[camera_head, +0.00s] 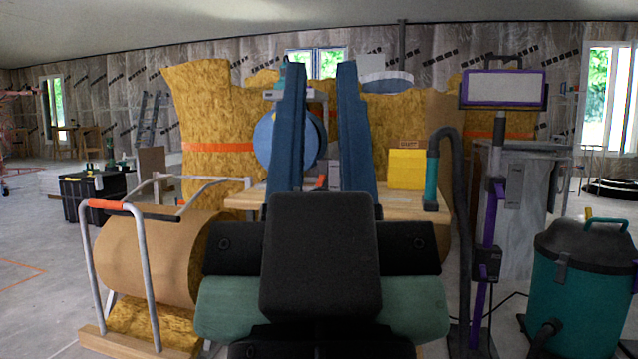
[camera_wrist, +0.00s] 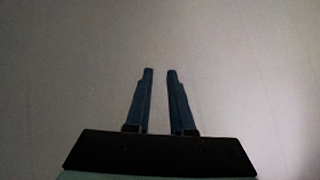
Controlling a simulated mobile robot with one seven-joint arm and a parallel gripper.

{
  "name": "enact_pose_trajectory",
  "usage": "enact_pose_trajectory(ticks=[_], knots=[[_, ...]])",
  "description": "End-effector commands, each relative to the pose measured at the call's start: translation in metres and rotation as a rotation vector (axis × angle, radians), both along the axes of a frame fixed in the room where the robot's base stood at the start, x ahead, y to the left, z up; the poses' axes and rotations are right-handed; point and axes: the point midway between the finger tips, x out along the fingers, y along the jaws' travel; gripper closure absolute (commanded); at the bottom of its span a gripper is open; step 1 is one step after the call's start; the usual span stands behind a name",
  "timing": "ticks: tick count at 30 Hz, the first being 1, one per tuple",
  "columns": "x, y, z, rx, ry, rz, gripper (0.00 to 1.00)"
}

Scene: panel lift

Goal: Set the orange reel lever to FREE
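I cannot make out an orange reel lever in either view. A thin red frame (camera_head: 8,130), cut off by the left edge of the head view, stands far off; no lever can be told on it. My gripper (camera_head: 318,72) is in the middle of the head view, its two blue fingers pointing up and apart with nothing held between them. In the wrist view my gripper (camera_wrist: 160,72) is also open and empty before a plain pale surface.
A metal frame with an orange grip (camera_head: 108,205) and a brown roll (camera_head: 145,260) stand at near left. A wooden bench (camera_head: 245,201) lies behind my fingers. A purple stand (camera_head: 490,215) and teal vacuum (camera_head: 580,300) are at right. Open floor shows at far left.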

Motion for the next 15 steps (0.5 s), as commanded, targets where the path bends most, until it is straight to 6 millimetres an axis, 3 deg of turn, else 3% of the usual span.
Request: enact_pose_trajectory(ticks=[1,3,8,15], knots=[[0.000,0.000,0.009,0.000,0.000,0.000,0.90],[0.000,0.000,0.020,0.001,0.000,0.001,1.00],[0.000,0.000,0.062,0.001,0.000,0.001,1.00],[0.000,0.000,0.146,0.003,0.000,0.004,1.00]])
